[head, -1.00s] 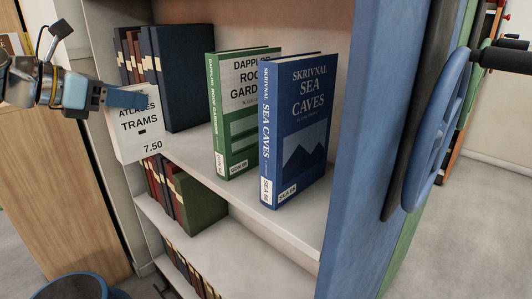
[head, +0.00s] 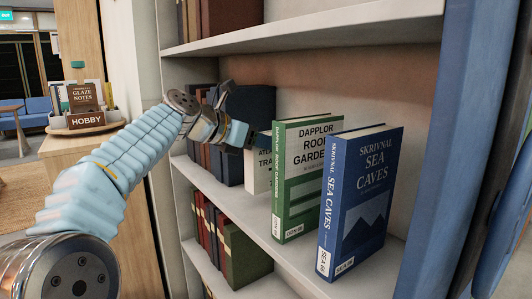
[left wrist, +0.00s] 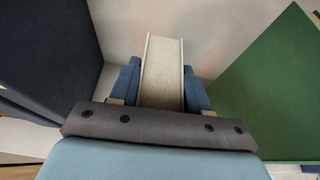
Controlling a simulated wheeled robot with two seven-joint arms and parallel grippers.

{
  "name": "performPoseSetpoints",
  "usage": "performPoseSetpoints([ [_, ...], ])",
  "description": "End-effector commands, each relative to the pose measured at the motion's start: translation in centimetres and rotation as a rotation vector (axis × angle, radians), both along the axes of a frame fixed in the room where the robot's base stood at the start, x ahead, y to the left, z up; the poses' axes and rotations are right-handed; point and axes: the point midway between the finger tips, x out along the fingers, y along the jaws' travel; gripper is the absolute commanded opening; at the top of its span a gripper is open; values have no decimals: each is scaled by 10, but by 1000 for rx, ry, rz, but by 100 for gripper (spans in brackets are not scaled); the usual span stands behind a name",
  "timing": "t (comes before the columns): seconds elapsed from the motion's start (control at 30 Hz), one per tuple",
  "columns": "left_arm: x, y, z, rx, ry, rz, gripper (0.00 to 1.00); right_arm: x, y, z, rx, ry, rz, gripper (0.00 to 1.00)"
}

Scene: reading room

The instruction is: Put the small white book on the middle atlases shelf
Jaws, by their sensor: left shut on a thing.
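The small white book (head: 258,172) is on the middle shelf in the head view, between the dark blue books and the green book, which hides part of it. My left gripper (head: 258,139) reaches in from the left and is shut on it. In the left wrist view the book (left wrist: 162,75) stands between the two blue fingers (left wrist: 160,90). My right gripper is not in view.
The green book (head: 300,190) and the blue Sea Caves book (head: 360,200) stand to the right. Dark books (head: 232,140) stand to the left. Another shelf board (head: 310,30) is above, and a lower shelf holds red and green books (head: 243,255).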

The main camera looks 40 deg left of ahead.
Motion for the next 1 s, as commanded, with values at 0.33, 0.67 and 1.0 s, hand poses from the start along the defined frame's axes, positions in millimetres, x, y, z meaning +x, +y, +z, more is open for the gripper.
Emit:
performPoseSetpoints([
  [0.33, 8, -3, -32, -1, -1, 1, 0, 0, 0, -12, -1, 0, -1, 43],
  [0.67, 8, -2, -36, -1, -2, 0, 0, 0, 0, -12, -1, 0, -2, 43],
  [1.0, 8, -2, -38, 0, -1, 0, 72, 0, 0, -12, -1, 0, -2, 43],
])
